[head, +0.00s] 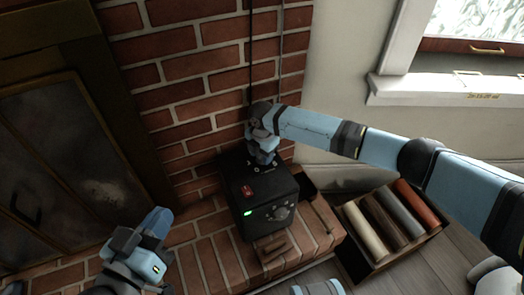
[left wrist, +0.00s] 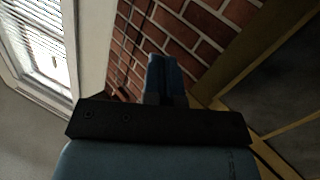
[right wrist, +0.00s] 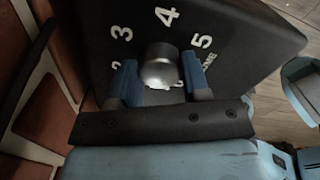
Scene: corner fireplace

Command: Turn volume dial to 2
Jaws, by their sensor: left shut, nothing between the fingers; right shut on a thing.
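The black amplifier box (head: 262,195) stands on the brick hearth in the head view. My right gripper (head: 263,158) is over the rear of its top. In the right wrist view, a round silvery dial (right wrist: 160,66) sits between the two blue fingers of my right gripper (right wrist: 160,82), which is shut on it. White numbers 2, 3, 4 and 5 curve around the dial; lettering below is partly hidden. I cannot make out a pointer on the dial. My left gripper (head: 158,222) is shut and empty, left of the box; its fingers (left wrist: 165,75) touch in the left wrist view.
A red switch (head: 247,191), a green light (head: 248,212) and another round knob (head: 282,212) show on the box. A crate (head: 374,264) of coloured rolls stands at right. Brick wall rises behind, with a dark fireplace door (head: 50,160) at left.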

